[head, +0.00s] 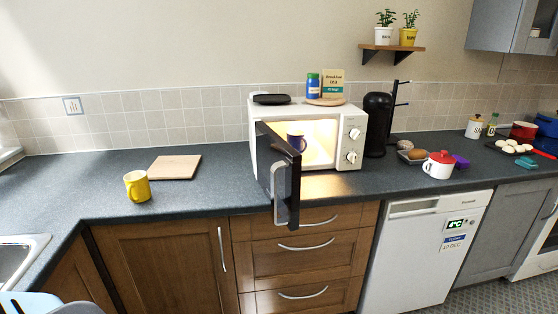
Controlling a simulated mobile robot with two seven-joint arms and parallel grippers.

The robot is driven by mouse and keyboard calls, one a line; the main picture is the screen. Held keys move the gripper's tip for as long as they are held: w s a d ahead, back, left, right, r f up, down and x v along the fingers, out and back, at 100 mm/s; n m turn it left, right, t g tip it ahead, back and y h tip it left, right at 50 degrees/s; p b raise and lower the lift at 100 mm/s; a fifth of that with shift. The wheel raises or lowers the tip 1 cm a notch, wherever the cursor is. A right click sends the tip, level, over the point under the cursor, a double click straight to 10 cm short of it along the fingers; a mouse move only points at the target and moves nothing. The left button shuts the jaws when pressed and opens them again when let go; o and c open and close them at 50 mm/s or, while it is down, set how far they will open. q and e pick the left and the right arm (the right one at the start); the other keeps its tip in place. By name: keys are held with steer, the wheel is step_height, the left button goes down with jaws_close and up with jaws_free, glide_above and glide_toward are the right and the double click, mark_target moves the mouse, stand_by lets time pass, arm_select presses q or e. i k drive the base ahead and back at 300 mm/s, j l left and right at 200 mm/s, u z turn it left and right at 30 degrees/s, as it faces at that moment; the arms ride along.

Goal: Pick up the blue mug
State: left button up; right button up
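The blue mug (296,141) stands inside the lit microwave (309,113), behind the open door. It is dark blue, and the door's edge hides part of its left side. The microwave door (279,175) is swung open toward the front, with its handle facing out over the counter's edge. Neither of my grippers can be seen in the head view.
A yellow mug (137,187) and a wooden board (175,166) are on the counter at left. The counter between board and microwave is clear.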

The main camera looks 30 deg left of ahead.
mark_target(298, 141)
steer(key=u, duration=0.4)
steer(key=i+l+u, duration=0.65)
steer(key=l, duration=0.15)
steer(key=i+l, duration=0.15)
steer(key=l, duration=0.2)
steer(key=i+l, duration=0.2)
steer(key=l, duration=0.15)
steer(key=i+l+u, duration=0.1)
steer(key=l, duration=0.25)
steer(key=i+l, duration=0.2)
steer(key=l, duration=0.15)
steer(key=i+l, duration=0.15)
steer(key=l, duration=0.2)
steer(key=i+l+u, duration=0.1)
steer(key=l, duration=0.25)
